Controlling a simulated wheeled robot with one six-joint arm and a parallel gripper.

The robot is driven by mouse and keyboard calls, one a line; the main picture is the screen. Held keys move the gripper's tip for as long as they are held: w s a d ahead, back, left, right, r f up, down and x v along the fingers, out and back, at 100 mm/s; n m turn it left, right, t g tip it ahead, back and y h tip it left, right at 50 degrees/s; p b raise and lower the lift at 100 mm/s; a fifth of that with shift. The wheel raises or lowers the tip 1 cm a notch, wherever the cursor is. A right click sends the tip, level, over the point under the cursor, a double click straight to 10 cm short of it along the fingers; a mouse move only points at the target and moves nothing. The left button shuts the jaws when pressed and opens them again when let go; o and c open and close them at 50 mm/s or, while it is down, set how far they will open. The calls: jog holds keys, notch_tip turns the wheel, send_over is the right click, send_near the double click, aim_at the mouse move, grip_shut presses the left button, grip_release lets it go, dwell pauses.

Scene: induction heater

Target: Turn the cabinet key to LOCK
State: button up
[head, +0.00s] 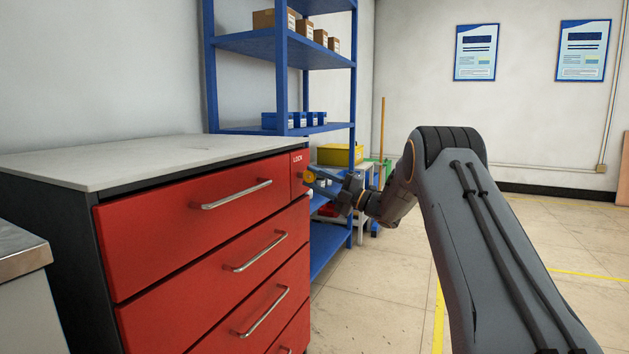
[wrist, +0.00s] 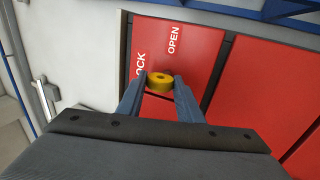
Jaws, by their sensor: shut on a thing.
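The red cabinet (head: 190,230) stands at the left in the head view. A narrow red panel with a white LOCK label (head: 298,159) is at its upper right corner. The yellow key (head: 309,176) is at this panel; it also shows in the wrist view (wrist: 159,81). My gripper (head: 318,178) reaches it from the right. In the wrist view, the two fingers of my gripper (wrist: 159,86) are shut on the key, one on each side. The OPEN label (wrist: 174,40) is readable beyond the key, and the LOCK label (wrist: 139,66) is partly hidden by the left finger.
The cabinet has several drawers with metal handles (head: 237,195) and a pale worktop (head: 110,160). A blue shelf rack (head: 281,75) with boxes stands behind it. A yellow bin (head: 339,154) is just beyond the gripper. The floor at right (head: 520,230) is open.

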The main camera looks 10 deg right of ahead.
jog(key=o, duration=1)
jog(key=shift+o, duration=0.2)
jog(key=p+v, duration=0.1)
jog(key=v, duration=0.6)
jog(key=shift+s+d+f, duration=0.2)
jog(key=shift+s+d, duration=0.05)
